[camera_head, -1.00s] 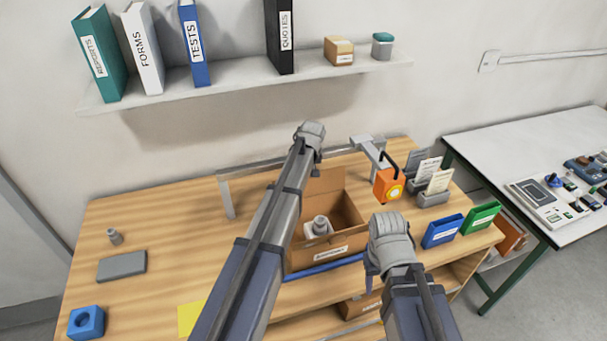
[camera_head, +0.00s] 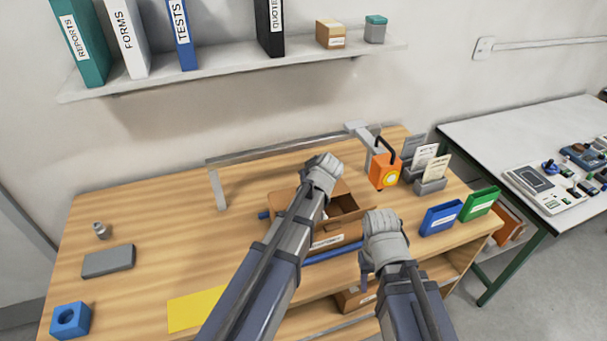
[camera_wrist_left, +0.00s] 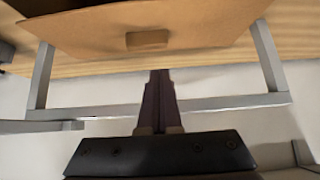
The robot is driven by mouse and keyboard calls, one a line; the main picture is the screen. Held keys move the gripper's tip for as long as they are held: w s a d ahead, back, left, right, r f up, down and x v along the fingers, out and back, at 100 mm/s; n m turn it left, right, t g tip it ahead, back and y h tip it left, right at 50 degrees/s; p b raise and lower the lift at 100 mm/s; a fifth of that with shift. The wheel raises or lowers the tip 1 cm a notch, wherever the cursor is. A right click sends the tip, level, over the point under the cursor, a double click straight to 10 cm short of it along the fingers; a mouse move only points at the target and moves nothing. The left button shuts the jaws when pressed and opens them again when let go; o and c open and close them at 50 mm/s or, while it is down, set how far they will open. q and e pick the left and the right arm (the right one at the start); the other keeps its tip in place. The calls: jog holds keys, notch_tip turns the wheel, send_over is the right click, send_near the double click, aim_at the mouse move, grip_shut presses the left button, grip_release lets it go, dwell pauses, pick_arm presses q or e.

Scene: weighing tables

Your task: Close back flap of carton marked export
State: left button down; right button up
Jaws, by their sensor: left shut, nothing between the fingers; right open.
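The brown carton (camera_head: 351,228) stands open on the wooden table, with a white label on its front that is too small to read. Its back flap (camera_head: 343,190) leans inward over the rear of the opening; the left wrist view shows a broad cardboard panel with a small tab (camera_wrist_left: 148,39). My left gripper (camera_head: 322,172) is over the back left of the carton, shut and empty. In the left wrist view its fingers (camera_wrist_left: 160,78) end at the panel's edge; contact is unclear. My right gripper (camera_head: 368,265) is open at the carton's front right. My left arm hides the carton's left side.
A grey rail frame (camera_head: 280,147) stands behind the carton. An orange block with a handle (camera_head: 383,172), card holders (camera_head: 430,185) and blue (camera_head: 440,219) and green (camera_head: 479,204) bins stand to the right.

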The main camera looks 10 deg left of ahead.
pick_arm(q)
jog(key=shift+s+d+f+b, duration=0.5)
jog(key=shift+s+f+b, duration=0.15)
jog(key=shift+s+f, duration=0.1)
jog(key=shift+f, duration=0.1)
jog(key=shift+r, duration=0.2)
jog(key=shift+r+p, duration=0.65)
jog(key=shift+p, duration=0.15)
jog(key=shift+s+d, duration=0.1)
jog(key=p+v, duration=0.5)
jog(key=v, duration=0.2)
jog(key=shift+s+r+p, duration=0.2)
jog(key=shift+r+p, duration=0.1)
jog(key=shift+p, duration=0.05)
